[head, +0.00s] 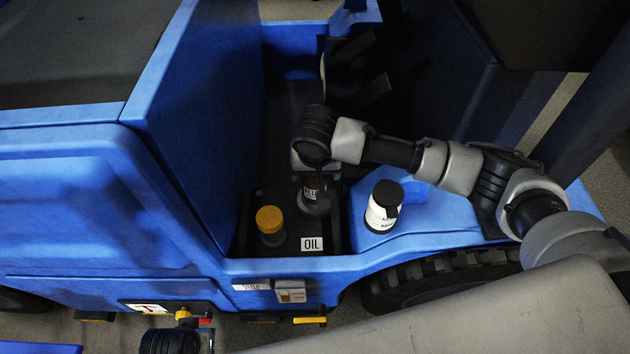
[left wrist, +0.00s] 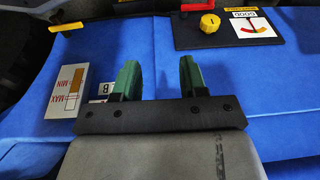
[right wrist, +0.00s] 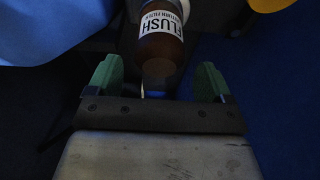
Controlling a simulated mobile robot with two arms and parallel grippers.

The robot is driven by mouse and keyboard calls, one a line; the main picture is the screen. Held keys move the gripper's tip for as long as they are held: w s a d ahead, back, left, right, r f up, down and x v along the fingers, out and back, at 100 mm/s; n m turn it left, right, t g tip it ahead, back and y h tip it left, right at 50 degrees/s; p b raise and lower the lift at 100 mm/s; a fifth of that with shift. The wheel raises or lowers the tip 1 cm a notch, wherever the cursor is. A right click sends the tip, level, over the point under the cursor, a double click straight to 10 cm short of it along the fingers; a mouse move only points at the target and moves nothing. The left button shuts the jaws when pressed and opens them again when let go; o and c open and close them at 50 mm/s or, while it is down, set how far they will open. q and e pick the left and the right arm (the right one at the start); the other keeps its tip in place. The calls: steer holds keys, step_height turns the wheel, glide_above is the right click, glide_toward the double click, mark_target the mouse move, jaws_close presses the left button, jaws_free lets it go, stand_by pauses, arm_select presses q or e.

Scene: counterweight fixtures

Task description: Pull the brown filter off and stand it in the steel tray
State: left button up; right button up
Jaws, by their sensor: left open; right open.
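The brown filter (right wrist: 161,52), with a white label reading FLUSH, shows between the fingers of my right gripper (right wrist: 159,80) in the right wrist view. The fingers are open, with a gap on each side of it. In the head view the filter (head: 311,187) stands in the dark bay of the blue machine, its top hidden under my right wrist. My left gripper (left wrist: 159,78) is open and empty in front of a blue panel in the left wrist view. I cannot make out the steel tray in any view.
A yellow-capped fitting (head: 269,220) stands left of the filter, and a white canister with a black top (head: 383,207) stands to the right on the blue ledge. An OIL label (head: 312,244) lies in front. A yellow knob (left wrist: 209,23) sits on a dark panel.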

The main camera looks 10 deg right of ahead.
mark_target(315, 177)
steer(key=shift+f+b, duration=0.35)
steer(key=x, duration=0.3)
arm_select(q)
steer(key=shift+w+b+v, duration=0.1)
steer(key=shift+w+v, duration=0.05)
steer(key=shift+v, duration=0.75)
steer(key=shift+w+b+v, duration=0.1)
steer(key=shift+w+v, duration=0.1)
steer(key=shift+v, duration=0.75)
steer(key=shift+w+b+v, duration=0.1)
steer(key=shift+w+v, duration=0.05)
steer(key=shift+v, duration=0.75)
arm_select(e)
steer(key=shift+w+f, duration=0.25)
steer(key=shift+f, duration=0.4)
arm_select(q)
steer(key=shift+r, duration=0.15)
arm_select(e)
steer(key=c, duration=1)
